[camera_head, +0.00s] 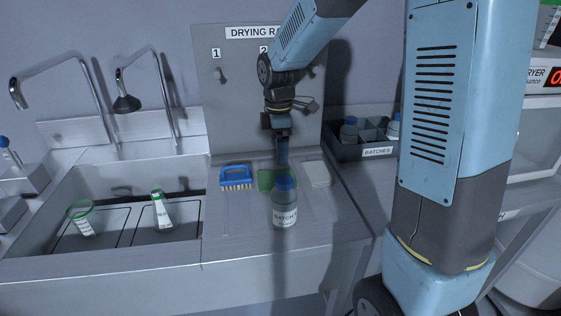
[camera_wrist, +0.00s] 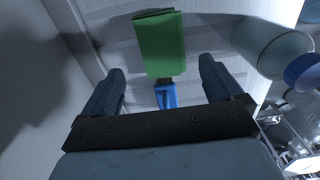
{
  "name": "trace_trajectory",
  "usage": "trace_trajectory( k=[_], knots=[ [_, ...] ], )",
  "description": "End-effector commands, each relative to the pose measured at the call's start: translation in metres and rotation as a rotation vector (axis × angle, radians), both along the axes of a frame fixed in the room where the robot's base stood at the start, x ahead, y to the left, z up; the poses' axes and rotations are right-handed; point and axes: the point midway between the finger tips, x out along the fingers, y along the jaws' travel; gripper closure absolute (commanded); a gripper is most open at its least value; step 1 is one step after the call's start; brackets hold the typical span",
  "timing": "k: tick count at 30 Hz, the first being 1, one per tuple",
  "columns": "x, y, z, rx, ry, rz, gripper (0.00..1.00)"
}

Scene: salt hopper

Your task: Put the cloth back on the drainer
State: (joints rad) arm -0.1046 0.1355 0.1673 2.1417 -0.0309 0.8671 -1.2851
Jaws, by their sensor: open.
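The green cloth (camera_head: 265,180) lies flat on the ribbed metal drainer (camera_head: 240,222), between a blue brush and a pale block, partly hidden by a bottle. In the wrist view the cloth (camera_wrist: 159,42) is a folded green rectangle beyond my fingertips. My gripper (camera_head: 282,163) points down over the cloth area. In the wrist view my gripper (camera_wrist: 162,68) has its two fingers wide apart with nothing held. I cannot tell the exact height of the fingertips above the cloth.
A blue-capped batch bottle (camera_head: 285,207) stands in front of the cloth. The blue brush (camera_head: 236,178) is left of it and the pale block (camera_head: 317,174) right. A sink (camera_head: 105,182) holding two green-rimmed containers is at left. A dark batches crate (camera_head: 347,152) stands at right.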

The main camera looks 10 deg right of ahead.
Motion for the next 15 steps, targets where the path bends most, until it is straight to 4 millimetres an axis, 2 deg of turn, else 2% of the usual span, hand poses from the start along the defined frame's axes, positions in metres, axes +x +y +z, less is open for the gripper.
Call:
trace_trajectory(
  k=[6,15],
  knots=[
    [0.0,0.0,0.022,0.001,-0.001,0.0,0.07],
    [-0.007,-0.006,0.036,0.0,-0.019,-0.055,0.07]
  ],
)
